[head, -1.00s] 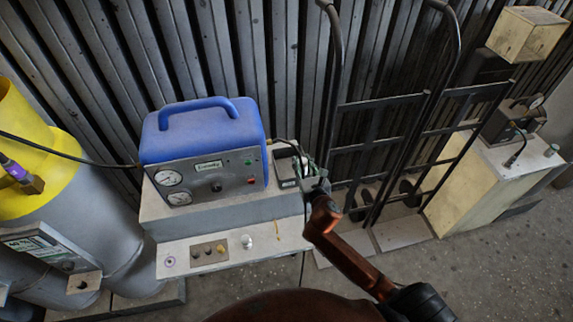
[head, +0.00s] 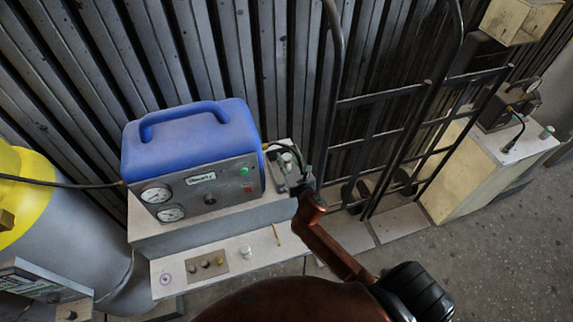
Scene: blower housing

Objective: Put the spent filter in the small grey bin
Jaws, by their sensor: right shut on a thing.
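My right gripper (head: 302,182) is small and dark in the head view, at the right end of the grey bench beside the blue unit. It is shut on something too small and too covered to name. A pale cylinder (head: 287,160) stands just left of and behind it, by a small grey part; I cannot tell if this is the spent filter. I cannot pick out the small grey bin for certain. My left gripper is out of view.
The blue unit (head: 190,150) with gauges sits on the grey bench (head: 205,238). A black hose (head: 293,146) arcs from its right side toward my gripper. Black hand trucks (head: 400,130) and a cream cabinet (head: 470,170) stand to the right. A yellow-topped tank (head: 30,185) is at left.

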